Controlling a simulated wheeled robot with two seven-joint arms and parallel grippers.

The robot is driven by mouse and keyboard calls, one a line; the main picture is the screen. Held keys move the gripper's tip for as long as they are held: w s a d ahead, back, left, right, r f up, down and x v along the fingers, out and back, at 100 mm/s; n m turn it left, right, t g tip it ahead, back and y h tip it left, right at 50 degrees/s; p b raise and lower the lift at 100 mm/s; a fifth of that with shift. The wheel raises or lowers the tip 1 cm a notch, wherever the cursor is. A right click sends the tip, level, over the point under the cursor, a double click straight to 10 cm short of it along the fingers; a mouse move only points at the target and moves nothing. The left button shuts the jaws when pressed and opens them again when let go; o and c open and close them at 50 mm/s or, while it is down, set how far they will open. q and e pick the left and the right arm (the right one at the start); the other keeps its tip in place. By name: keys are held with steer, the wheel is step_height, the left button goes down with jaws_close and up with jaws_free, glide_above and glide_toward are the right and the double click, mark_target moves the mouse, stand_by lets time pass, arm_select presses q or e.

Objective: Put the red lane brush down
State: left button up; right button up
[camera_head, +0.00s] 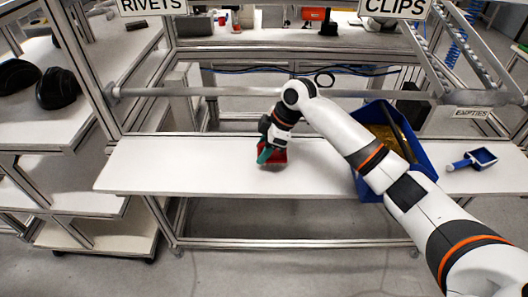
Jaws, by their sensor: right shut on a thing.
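The red lane brush (278,157) is at the middle of the white table (140,165), low at its surface. I cannot tell whether it touches the table. My right gripper (268,146) reaches down from above and is shut on the brush; a green part shows beside the red one at the fingers. The gripper and wrist hide part of the brush. My left gripper is not in view.
A blue bin (424,178) with yellowish contents stands on the table right of centre, partly behind my right arm. A blue scoop-like tool (483,158) lies at the right end. Dark helmet shells (57,88) sit on the left shelf. The table's left part is clear.

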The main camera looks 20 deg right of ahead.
steer(key=shift+f, duration=1)
steer(key=shift+f, duration=0.2)
steer(key=o, duration=1.3)
steer(key=b+v, duration=0.1)
steer(key=v, duration=1.1)
steer(key=shift+r+b, duration=0.25)
steer(key=shift+b, duration=0.1)
steer(key=shift+a+f, duration=0.1)
